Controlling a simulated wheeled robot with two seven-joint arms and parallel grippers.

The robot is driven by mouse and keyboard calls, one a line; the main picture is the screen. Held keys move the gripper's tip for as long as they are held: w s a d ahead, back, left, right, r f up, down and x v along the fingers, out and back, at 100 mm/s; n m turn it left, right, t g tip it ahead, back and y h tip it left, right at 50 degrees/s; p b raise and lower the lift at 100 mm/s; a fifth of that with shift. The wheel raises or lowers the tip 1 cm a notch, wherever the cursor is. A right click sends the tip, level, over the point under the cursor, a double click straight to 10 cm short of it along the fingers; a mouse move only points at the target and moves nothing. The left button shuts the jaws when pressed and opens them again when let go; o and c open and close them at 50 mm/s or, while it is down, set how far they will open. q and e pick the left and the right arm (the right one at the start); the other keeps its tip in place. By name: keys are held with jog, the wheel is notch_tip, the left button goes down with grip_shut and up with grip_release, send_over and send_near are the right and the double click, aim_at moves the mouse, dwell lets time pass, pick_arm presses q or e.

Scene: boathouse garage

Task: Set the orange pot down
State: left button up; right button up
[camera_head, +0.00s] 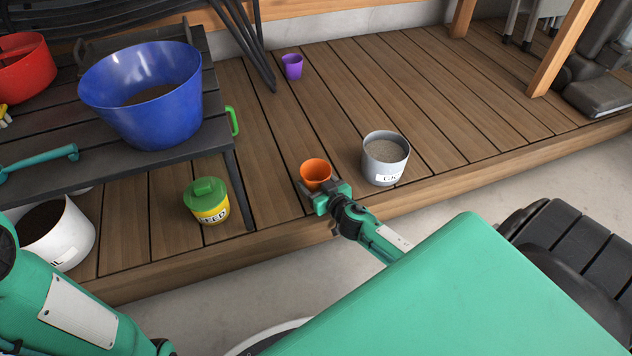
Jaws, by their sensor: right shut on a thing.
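The orange pot (316,173) is small and upright, over the front part of the wooden deck (270,200). My right gripper (318,190) is shut on its near side. I cannot tell whether the pot's base touches the deck, because the gripper hides its lower part. Part of my left arm shows at the lower left, but its gripper is out of view.
A grey bucket (385,160) of grit stands close right of the pot. A yellow seed tin with a green lid (206,200) stands to the left. A purple pot (292,67) stands farther back. A dark table (225,165) holds a blue tub (145,95). The deck behind the pot is clear.

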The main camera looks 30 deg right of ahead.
jog(key=shift+f, duration=0.35)
jog(key=o, duration=1.2)
jog(key=shift+s+r, duration=0.15)
jog(key=shift+s, duration=0.3)
jog(key=s+r+p, duration=0.1)
jog(key=s, duration=0.7)
jog(key=s+r+p, duration=0.1)
jog(key=s, duration=0.3)
jog(key=shift+s+a+r+p, duration=0.25)
jog(key=shift+s+r+p, duration=0.05)
jog(key=shift+s, duration=0.05)
grip_shut()
